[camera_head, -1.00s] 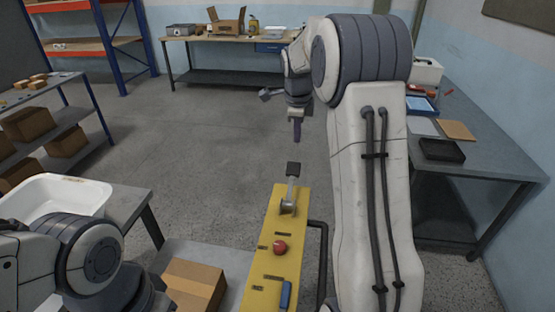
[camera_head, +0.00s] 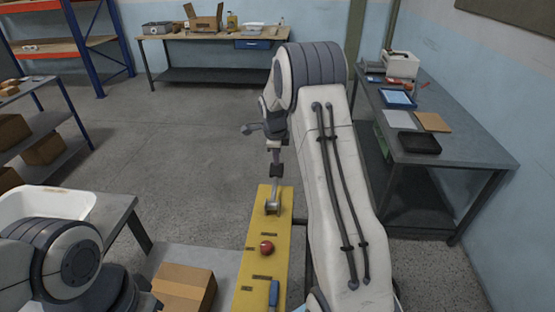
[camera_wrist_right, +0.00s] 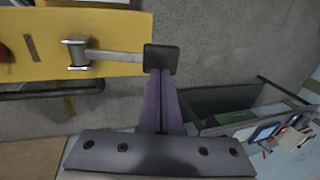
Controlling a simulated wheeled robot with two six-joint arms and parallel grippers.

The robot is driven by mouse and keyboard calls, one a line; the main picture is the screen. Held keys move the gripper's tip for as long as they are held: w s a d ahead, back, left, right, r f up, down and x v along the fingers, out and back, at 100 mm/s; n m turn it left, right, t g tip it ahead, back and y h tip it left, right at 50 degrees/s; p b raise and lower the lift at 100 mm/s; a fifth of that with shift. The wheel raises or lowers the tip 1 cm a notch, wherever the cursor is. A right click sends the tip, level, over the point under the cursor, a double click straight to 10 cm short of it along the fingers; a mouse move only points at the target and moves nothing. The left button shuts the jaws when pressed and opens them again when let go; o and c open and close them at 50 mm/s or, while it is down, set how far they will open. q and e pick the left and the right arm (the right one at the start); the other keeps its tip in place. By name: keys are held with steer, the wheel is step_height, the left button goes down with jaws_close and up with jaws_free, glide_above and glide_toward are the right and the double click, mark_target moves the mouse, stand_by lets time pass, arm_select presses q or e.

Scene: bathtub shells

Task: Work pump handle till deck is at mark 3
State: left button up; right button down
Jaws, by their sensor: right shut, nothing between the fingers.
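The pump handle is a grey lever with a black end block (camera_head: 277,170). It rises from the far end of a yellow panel (camera_head: 258,232). In the right wrist view the block (camera_wrist_right: 161,59) sits right at my fingertips. My right gripper (camera_head: 275,160) is shut and empty, its purple fingers (camera_wrist_right: 160,75) meeting or nearly meeting the block; contact is hard to tell. A grey deck (camera_head: 226,262) with a cardboard box (camera_head: 184,288) lies left of the panel. Dark marks show on the panel, too small to read. My left gripper is out of view.
The panel carries a red knob (camera_head: 266,248) and a blue grip (camera_head: 274,292). A white tub shell (camera_head: 50,203) stands at left on a grey table. A grey bench (camera_head: 455,152) stands at right. The floor beyond the panel is clear.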

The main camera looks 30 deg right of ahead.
mark_target(277, 169)
steer(key=p+x, duration=0.1)
steer(key=x, duration=0.2)
steer(key=shift+f, duration=0.25)
